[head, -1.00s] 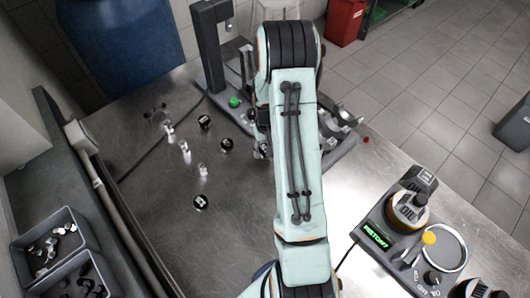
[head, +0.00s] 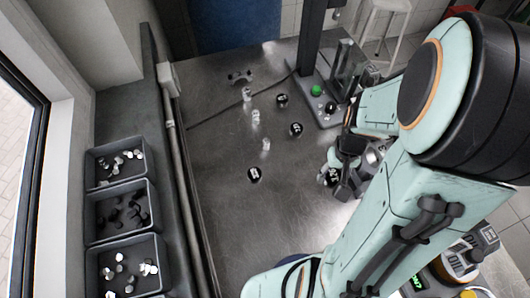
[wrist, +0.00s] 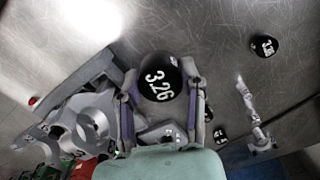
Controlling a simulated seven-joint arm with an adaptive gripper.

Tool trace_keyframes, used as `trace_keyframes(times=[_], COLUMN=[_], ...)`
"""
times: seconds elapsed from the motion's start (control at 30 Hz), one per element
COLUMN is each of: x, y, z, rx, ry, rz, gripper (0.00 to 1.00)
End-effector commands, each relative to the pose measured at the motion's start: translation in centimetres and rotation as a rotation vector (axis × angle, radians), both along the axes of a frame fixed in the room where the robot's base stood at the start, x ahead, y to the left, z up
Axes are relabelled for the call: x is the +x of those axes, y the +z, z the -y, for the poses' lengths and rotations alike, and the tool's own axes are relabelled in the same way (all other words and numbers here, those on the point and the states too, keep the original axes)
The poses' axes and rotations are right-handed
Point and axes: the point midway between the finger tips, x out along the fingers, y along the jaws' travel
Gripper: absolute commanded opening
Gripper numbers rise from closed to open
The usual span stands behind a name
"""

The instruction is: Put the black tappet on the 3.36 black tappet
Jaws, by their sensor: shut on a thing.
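My gripper (wrist: 162,92) is shut on a black tappet (wrist: 157,78), whose face reads 3.26 in the wrist view. In the head view my gripper (head: 343,178) is at the right of the bench's middle, with the held black tappet (head: 332,176) partly hidden by its fingers. Another black tappet (wrist: 264,46) lies apart on the bench at the upper right of the wrist view; its marking is too small to read surely. In the head view, loose black tappets lie on the bench: one in front (head: 254,174), one in the middle (head: 296,129), one farther back (head: 282,100). Their numbers are unreadable.
A grey fixture (head: 307,60) with a green knob stands behind. Three bins (head: 122,215) of small parts line the left side. The bench's left front is clear.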

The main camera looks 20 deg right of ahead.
Motion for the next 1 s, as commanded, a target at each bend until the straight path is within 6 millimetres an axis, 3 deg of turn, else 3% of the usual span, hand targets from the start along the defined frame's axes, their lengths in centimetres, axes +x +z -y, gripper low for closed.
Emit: trace_keyframes(times=[0.17, 0.27, 0.47, 0.6, 0.8, 1.0], x=[1.4, 3.8, 8.7, 11.2, 11.8, 11.6], y=[0.5, 0.7, 0.2, -0.5, -1.6, -4.4], z=[0.8, 0.2, -3.8, -8.3, -13.2, -14.2], rx=[-0.013, -0.015, -0.012, -0.005, 0.000, 0.000], ry=[-0.156, -0.205, -0.153, -0.025, 0.138, 0.172], rz=[0.021, 0.032, 0.040, 0.034, 0.007, -0.003], gripper=[0.03, 0.03, 0.03, 0.03, 0.03, 0.03])
